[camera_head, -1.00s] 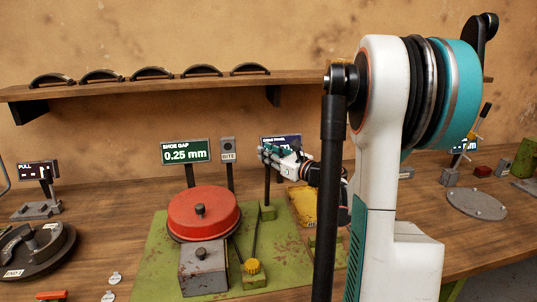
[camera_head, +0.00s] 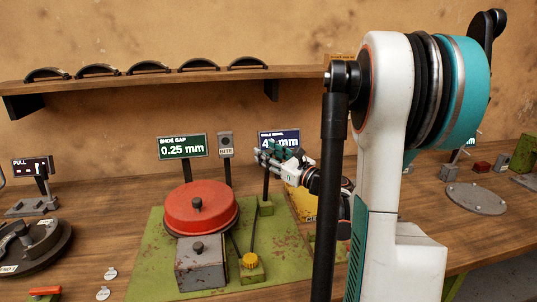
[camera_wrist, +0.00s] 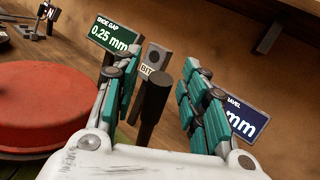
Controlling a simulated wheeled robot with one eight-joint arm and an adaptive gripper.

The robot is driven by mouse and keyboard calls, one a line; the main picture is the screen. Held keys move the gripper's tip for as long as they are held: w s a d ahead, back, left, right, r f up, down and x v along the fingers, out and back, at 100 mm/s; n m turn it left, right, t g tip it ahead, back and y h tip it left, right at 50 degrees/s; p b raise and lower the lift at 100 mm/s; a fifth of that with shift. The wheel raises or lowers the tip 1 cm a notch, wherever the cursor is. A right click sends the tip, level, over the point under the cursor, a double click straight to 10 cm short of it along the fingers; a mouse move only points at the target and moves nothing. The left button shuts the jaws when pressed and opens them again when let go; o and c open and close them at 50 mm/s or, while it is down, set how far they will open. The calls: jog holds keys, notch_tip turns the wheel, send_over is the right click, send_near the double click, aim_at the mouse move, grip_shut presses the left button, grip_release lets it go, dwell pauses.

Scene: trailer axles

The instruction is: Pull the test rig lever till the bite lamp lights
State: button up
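My gripper (camera_head: 264,155) is in front of the travel sign (camera_head: 279,138), fingers pointing left, above the rig's green base plate (camera_head: 150,270). In the wrist view, my gripper (camera_wrist: 160,76) is open. A black cylindrical grip (camera_wrist: 156,94), apparently the lever's handle, stands between the fingers with gaps on both sides. The grip cannot be made out in the head view. The bite lamp (camera_head: 225,138) is a grey box labelled BITE and looks unlit; it also shows in the wrist view (camera_wrist: 155,57). The travel sign is partly covered by the fingers.
A red drum (camera_head: 200,212) sits on the rig behind a grey block (camera_head: 200,265). A yellow knob (camera_head: 249,261) is beside it. The shoe gap sign (camera_head: 182,146) reads 0.25 mm. A round dark fixture (camera_head: 30,248) stands left. A shelf (camera_head: 150,84) with brake shoes is above.

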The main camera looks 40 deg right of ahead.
jog(key=s+f, duration=0.1)
jog(key=s, duration=1.1)
jog(key=shift+d+f, duration=0.2)
